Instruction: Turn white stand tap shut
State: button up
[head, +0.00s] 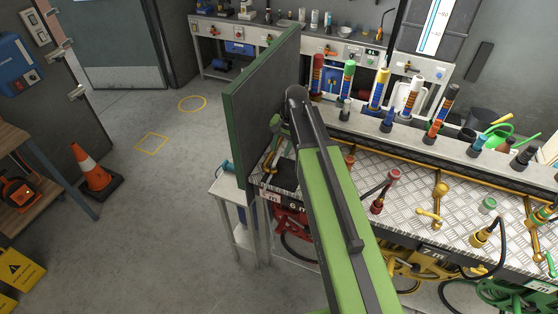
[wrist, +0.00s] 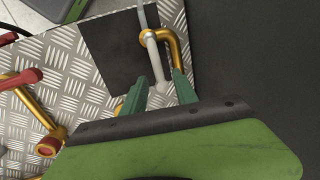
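In the wrist view, a pale grey-white bar (wrist: 154,62), which looks like the white tap's handle, runs beside a curved brass pipe (wrist: 174,45). My gripper (wrist: 160,82) has its two green fingers apart, one on each side of the bar's lower end. I cannot tell whether either finger touches it. The lower part of the tap is hidden by my gripper. In the head view, my green arm covers most of this spot at the left end of the bench.
A dark green upright panel (head: 262,110) stands close beside my arm. A red-handled tap (wrist: 20,80) is to the left in the wrist view. A dark square plate (wrist: 108,50) lies on the tread-plate top (head: 415,205). Coloured nozzles stand along the back ledge (head: 420,135).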

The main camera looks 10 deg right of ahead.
jog(key=shift+f, duration=0.65)
jog(key=shift+r, duration=0.1)
grip_shut()
jog(key=shift+w+a+r, duration=0.1)
jog(key=shift+w+a, duration=0.05)
dwell(0.7)
